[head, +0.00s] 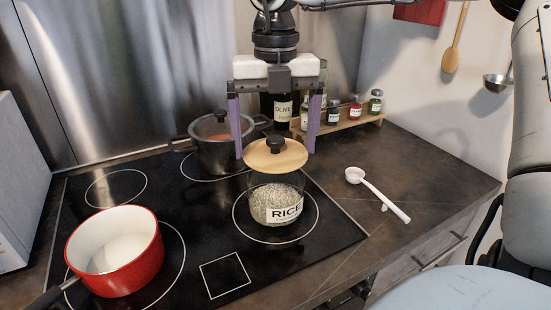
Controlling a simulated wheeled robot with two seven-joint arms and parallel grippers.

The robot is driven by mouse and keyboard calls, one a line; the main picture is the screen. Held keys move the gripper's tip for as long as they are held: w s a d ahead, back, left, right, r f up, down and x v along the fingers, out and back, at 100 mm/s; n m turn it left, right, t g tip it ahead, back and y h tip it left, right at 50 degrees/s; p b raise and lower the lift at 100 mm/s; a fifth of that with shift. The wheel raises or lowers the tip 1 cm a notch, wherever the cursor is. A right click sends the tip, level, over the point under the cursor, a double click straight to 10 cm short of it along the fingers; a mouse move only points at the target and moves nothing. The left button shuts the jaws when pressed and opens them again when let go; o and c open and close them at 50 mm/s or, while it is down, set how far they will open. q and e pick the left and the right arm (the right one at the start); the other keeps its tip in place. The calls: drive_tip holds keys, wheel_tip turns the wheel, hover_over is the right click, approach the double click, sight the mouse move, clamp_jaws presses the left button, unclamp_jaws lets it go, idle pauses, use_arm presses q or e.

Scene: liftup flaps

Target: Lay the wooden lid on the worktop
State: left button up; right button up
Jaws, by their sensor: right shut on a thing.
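The wooden lid (262,158), a light round disc with a black knob, is between the purple fingers of my right gripper (275,154). The gripper points down and is shut on the lid at its two sides. The lid is over the mouth of the glass rice jar (277,205), which stands upright on the right part of the black hob. I cannot tell whether the lid touches the jar's rim. The brown worktop (415,168) runs along the right of the hob. My left gripper is not in view.
A red saucepan (117,255) and a dark pot (215,150) stand on the hob (185,250). A white spoon (380,192) lies on the worktop. A spice rack (350,123) with several jars stands behind. Bare worktop shows around the spoon.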

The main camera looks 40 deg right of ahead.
sight(276, 137)
wheel_tip(276, 137, up, 4)
drive_tip(key=shift+r, duration=0.25)
drive_tip(key=shift+d, duration=0.15)
drive_tip(key=s+d+f+m, duration=0.15)
drive_tip(key=d+m, duration=0.35)
drive_tip(key=d, duration=0.5)
drive_tip(key=d+f+m, duration=0.2)
drive_tip(key=d+m, duration=0.2)
drive_tip(key=d, duration=0.6)
drive_tip(key=s+d+f+m, duration=0.2)
drive_tip(key=s+d+f, duration=0.1)
drive_tip(key=d, duration=0.2)
drive_tip(key=s+d+f+m, duration=0.3)
drive_tip(key=s+d, duration=0.1)
drive_tip(key=d, duration=0.2)
drive_tip(key=s+d+f+m+b, duration=0.1)
drive_tip(key=s+d+f+m, duration=0.1)
drive_tip(key=d, duration=0.4)
drive_tip(key=shift+s+f+m, duration=0.4)
drive_tip(key=shift+s+f, duration=0.05)
drive_tip(key=shift+s, duration=0.3)
drive_tip(key=shift+f, duration=2.85)
